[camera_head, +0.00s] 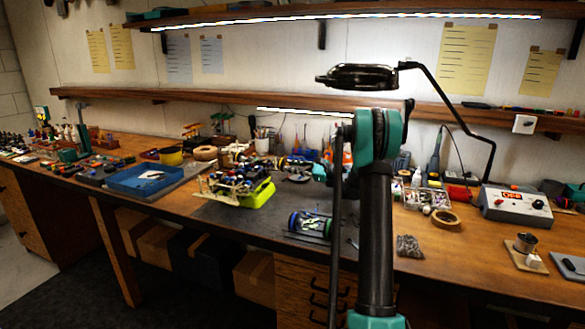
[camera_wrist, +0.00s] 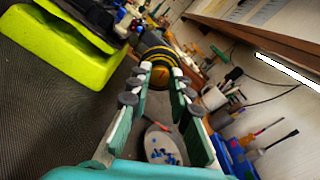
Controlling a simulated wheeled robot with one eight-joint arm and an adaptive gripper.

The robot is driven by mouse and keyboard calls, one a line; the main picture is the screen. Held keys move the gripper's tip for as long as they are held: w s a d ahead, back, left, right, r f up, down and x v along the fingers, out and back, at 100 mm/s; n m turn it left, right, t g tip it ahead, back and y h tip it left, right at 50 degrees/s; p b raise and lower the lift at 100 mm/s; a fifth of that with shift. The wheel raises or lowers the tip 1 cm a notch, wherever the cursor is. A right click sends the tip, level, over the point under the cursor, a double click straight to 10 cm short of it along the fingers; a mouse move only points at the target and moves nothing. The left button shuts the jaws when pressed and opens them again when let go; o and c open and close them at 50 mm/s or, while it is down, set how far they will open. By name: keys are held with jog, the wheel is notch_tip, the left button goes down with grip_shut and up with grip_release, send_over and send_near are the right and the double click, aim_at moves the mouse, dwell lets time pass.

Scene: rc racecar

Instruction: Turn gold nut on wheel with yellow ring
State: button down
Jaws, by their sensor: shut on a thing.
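In the wrist view, a dark wheel with a yellow ring (camera_wrist: 157,55) is at the far end of my fingers, its face turned toward the camera. The gold nut (camera_wrist: 160,74) shows at the wheel's centre, between my fingertips. My gripper (camera_wrist: 162,78) is shut on the nut, with one finger on each side of it. The car (camera_head: 236,180) sits on a yellow-green stand (camera_head: 258,193) in the head view; the stand (camera_wrist: 58,45) also shows at upper left in the wrist view. My arm hides part of the bench in the head view, and I cannot make out the ringed wheel there.
A dish with blue bits (camera_wrist: 162,145) is below my fingers. Tools and cups line the wall. A tape roll (camera_head: 446,220) and a control box (camera_head: 513,206) are at right.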

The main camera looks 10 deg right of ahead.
jog(key=c, duration=1.4)
grip_release()
jog(key=shift+o, duration=0.2)
jog(key=shift+d, duration=0.1)
jog(key=v, duration=1.2)
jog(key=shift+s, duration=0.1)
